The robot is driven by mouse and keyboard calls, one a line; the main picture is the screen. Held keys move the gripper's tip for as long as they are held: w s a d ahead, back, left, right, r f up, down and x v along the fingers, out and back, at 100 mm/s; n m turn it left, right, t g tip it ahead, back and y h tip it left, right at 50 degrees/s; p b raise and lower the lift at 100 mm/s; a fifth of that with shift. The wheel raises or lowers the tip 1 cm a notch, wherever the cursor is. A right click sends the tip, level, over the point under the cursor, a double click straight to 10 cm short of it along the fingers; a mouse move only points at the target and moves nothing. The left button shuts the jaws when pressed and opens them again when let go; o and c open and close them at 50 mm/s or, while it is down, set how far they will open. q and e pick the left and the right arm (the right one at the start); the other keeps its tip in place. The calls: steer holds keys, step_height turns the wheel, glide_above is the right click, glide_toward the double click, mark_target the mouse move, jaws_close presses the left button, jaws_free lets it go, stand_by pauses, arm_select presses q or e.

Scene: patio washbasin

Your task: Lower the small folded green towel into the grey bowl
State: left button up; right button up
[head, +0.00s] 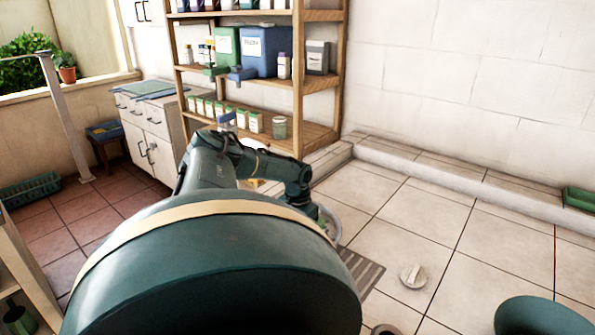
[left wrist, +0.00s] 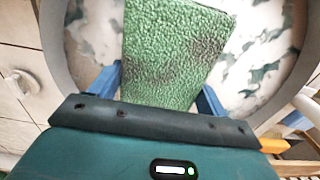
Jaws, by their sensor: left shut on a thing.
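The folded green towel (left wrist: 175,55) is a textured block with darker patches. My left gripper (left wrist: 165,88) is shut on it, with a blue finger on each side. In the left wrist view the towel lies across the inside of the grey bowl (left wrist: 52,48), which has a grey rim and a white inside with green-grey patches. I cannot tell how high the towel is above the bowl's bottom. My right gripper is not in view.
A wooden shelf (head: 340,90) with bottles, bins and boxes stands at the back. A white cabinet (head: 150,140) is on the left. A small round pale object (head: 413,275) lies to the right on the tiles. The tiled area right of centre is mostly clear.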

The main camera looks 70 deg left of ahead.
arm_select(q)
steer(key=shift+f+b, duration=0.75)
steer(key=shift+f, duration=1)
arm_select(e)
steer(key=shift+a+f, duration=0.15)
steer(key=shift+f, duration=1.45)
arm_select(q)
steer(key=shift+f, duration=0.1)
steer(key=o, duration=1.1)
steer(key=shift+c, duration=0.2)
step_height(320, 180, up, 14)
steer(key=p, duration=0.3)
steer(key=shift+f, duration=0.15)
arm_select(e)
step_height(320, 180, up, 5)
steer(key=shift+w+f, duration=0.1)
